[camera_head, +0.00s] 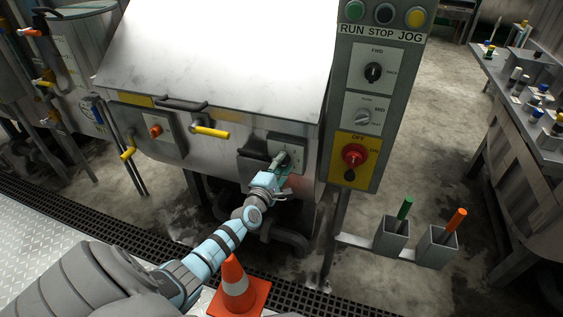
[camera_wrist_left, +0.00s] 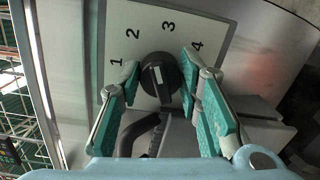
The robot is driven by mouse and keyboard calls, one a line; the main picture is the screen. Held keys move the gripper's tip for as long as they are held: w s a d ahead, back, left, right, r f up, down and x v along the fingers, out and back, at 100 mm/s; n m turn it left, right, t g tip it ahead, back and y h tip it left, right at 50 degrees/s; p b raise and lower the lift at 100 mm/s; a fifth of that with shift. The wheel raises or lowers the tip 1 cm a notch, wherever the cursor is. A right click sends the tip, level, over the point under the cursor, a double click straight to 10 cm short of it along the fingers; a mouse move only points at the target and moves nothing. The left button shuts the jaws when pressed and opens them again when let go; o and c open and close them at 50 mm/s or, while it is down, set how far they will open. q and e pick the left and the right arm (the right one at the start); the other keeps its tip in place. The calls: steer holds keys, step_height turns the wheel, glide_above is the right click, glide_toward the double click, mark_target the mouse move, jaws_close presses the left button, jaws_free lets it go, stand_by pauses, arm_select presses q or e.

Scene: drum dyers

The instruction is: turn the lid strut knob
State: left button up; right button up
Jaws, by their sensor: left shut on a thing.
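A round black knob (camera_wrist_left: 160,78) with a pale mark sits on a light plate (camera_wrist_left: 205,25) numbered 1 to 4. In the head view this plate (camera_head: 297,153) is on the front of the metal drum machine, at its lower right. My left gripper (camera_head: 277,168) reaches up to the plate. In the left wrist view its teal fingers (camera_wrist_left: 160,66) stand on either side of the knob, shut on it. The fingers and hand hide most of the knob in the head view. My right gripper is not in view.
A control panel (camera_head: 383,75) with a red switch (camera_head: 354,155) stands just right of the plate. Yellow-gripped handles (camera_head: 210,131) project to the left. An orange cone (camera_head: 236,280) stands beneath my left arm. Holders (camera_head: 391,238) with green and orange handles stand at lower right.

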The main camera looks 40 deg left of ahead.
arm_select(q)
steer(key=m+p, duration=0.2)
steer(key=m, duration=0.2)
steer(key=shift+m, duration=0.3)
stand_by(0.5)
steer(key=o, duration=1.1)
steer(key=shift+o, duration=0.2)
steer(key=shift+s, duration=0.1)
steer(key=v, duration=1.1)
steer(key=shift+s+d, duration=0.25)
steer(key=shift+s, duration=0.1)
steer(key=shift+d+r, duration=0.1)
